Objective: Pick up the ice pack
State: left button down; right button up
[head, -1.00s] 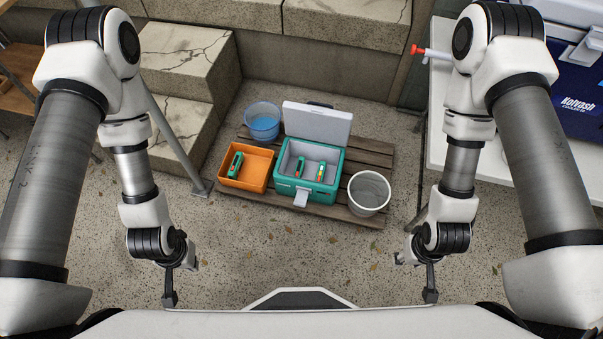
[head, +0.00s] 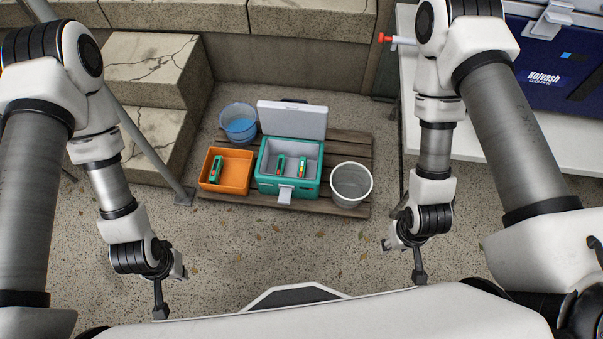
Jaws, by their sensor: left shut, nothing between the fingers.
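Several small green packs with coloured labels show in the head view; I cannot tell which is the ice pack. One pack (head: 217,169) lies in the orange bin (head: 206,184). Two more, a left pack (head: 280,166) and a right pack (head: 302,167), stand inside the open teal cooler (head: 285,188), whose white lid is raised. My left gripper (head: 161,300) is shut and empty, low at the left, well short of the bin and cooler. My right gripper (head: 418,270) hangs low at the right, away from them; its jaws are too small to read.
The containers stand on a wooden pallet (head: 345,145) on the ground. A blue bucket (head: 238,130) is behind the bin and a white bucket (head: 351,184) is right of the cooler. Stone steps (head: 150,75) rise behind left. A white table (head: 470,165) with a blue cooler box (head: 560,75) stands right.

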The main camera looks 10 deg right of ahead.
aim_at(281, 162)
jog(key=i+j, duration=0.2)
jog(key=j, duration=0.2)
jog(key=i+j, duration=0.2)
jog(key=j, duration=0.2)
jog(key=i+j, duration=0.35)
jog(key=i, duration=0.15)
jog(key=i+j+u, duration=0.1)
jog(key=i+j, duration=0.25)
jog(key=i, duration=0.1)
